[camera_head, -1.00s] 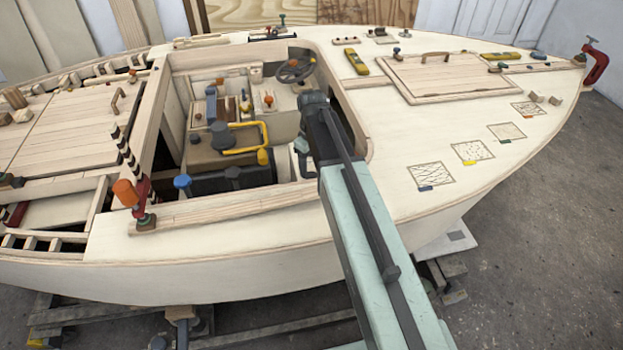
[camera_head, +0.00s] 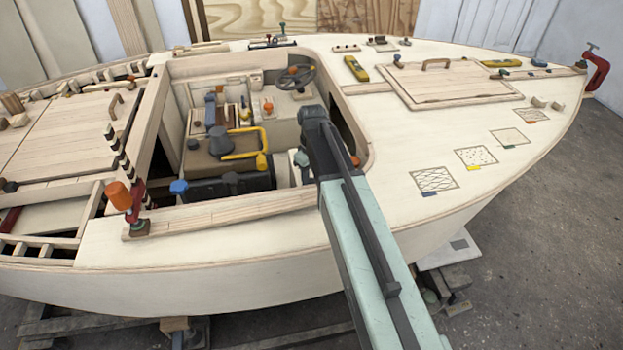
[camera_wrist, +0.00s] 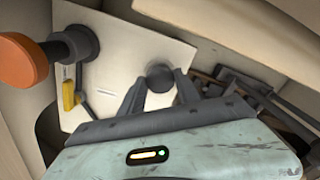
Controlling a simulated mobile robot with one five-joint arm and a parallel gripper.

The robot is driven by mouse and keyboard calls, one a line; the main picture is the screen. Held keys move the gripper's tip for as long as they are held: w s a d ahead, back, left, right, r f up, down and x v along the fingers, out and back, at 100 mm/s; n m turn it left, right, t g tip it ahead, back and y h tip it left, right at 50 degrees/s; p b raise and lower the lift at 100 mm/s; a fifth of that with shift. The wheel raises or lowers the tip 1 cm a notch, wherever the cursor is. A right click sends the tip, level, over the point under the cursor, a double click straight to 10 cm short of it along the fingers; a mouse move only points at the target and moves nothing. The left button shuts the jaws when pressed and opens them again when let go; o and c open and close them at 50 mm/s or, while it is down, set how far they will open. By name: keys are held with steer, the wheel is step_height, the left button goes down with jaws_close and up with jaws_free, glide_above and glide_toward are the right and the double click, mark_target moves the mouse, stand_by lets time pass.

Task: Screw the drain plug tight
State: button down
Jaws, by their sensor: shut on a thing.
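In the wrist view, the drain plug (camera_wrist: 160,77), a dark grey round knob, sits against a pale panel (camera_wrist: 128,60). My gripper (camera_wrist: 160,84) has its two dark fingers on either side of the plug, shut on it. The plug's threads and seat are hidden, so I cannot tell how tight it is. In the head view my arm reaches down into the cockpit, and the gripper and plug are not visible there.
In the wrist view, an orange knob on a grey stem (camera_wrist: 25,60) and a yellow-handled lever (camera_wrist: 70,95) stand left of my gripper. Dark fittings (camera_wrist: 225,85) lie to the right. In the head view, the cockpit's plywood coaming (camera_head: 230,211) borders my arm.

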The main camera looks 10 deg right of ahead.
mark_target(312, 182)
steer(key=shift+m, duration=0.3)
steer(key=m, duration=0.4)
steer(key=shift+m, duration=2.2)
steer(key=c, duration=0.9)
jaws_free()
steer(key=shift+o, duration=0.2)
step_height(312, 182, up, 8)
steer(key=p, duration=0.8)
